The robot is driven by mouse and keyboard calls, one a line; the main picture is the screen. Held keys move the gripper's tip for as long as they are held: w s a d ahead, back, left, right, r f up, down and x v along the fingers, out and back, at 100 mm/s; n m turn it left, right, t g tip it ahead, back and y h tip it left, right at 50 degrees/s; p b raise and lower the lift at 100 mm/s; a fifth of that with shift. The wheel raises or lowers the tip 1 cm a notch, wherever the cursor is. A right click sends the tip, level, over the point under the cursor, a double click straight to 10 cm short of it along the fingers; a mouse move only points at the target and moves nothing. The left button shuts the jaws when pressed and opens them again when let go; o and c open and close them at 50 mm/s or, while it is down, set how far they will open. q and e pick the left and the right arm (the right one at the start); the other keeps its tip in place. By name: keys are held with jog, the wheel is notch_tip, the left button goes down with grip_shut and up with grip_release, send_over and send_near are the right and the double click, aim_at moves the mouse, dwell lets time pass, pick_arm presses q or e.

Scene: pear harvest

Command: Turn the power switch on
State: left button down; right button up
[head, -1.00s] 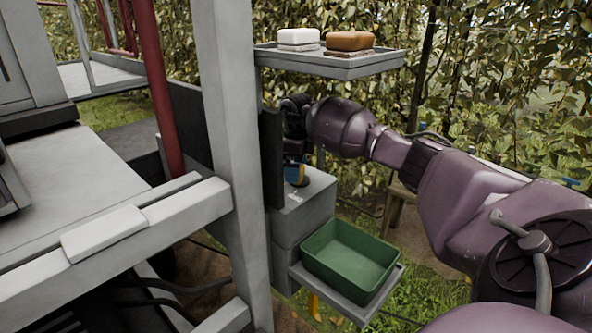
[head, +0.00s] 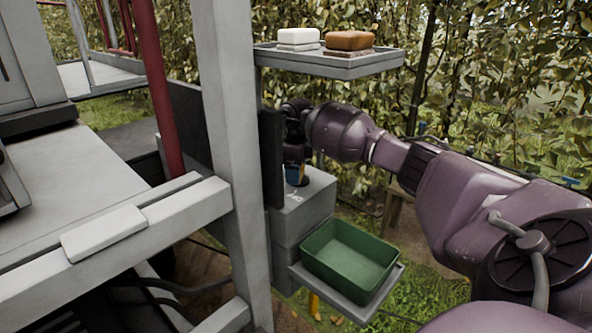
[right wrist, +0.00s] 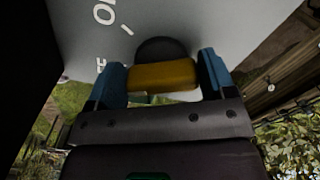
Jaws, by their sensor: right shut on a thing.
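The power switch has a yellow handle (right wrist: 162,77) on a dark round base (right wrist: 160,49), set on the face of a grey box (head: 305,205). White lettering is printed on that face, partly cut off in the right wrist view. My right gripper (head: 295,180) is at the top of the box, with its blue fingers on either side of the handle in the right wrist view (right wrist: 158,70). It is shut on the handle. In the head view the gripper hides most of the switch. My left gripper is not in view.
A green bin (head: 350,255) sits on a low grey shelf beside the box. Above, a grey shelf (head: 345,66) holds a white block (head: 298,36) and a brown block (head: 349,40). A grey post (head: 230,150) and dark panel (head: 271,158) stand close left of the gripper.

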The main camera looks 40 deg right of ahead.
jog(key=shift+d+m, duration=0.1)
jog(key=shift+m, duration=0.6)
jog(key=m+p, duration=0.1)
jog(key=m, duration=0.3)
jog(key=shift+d+r, duration=0.15)
jog(key=m+p, duration=0.2)
jog(key=m, duration=0.3)
jog(key=shift+d, duration=0.2)
jog(key=shift+m, duration=0.5)
jog(key=shift+d+m, duration=0.1)
jog(key=shift+m, duration=0.2)
jog(key=o, duration=0.8)
jog(key=shift+o, duration=0.4)
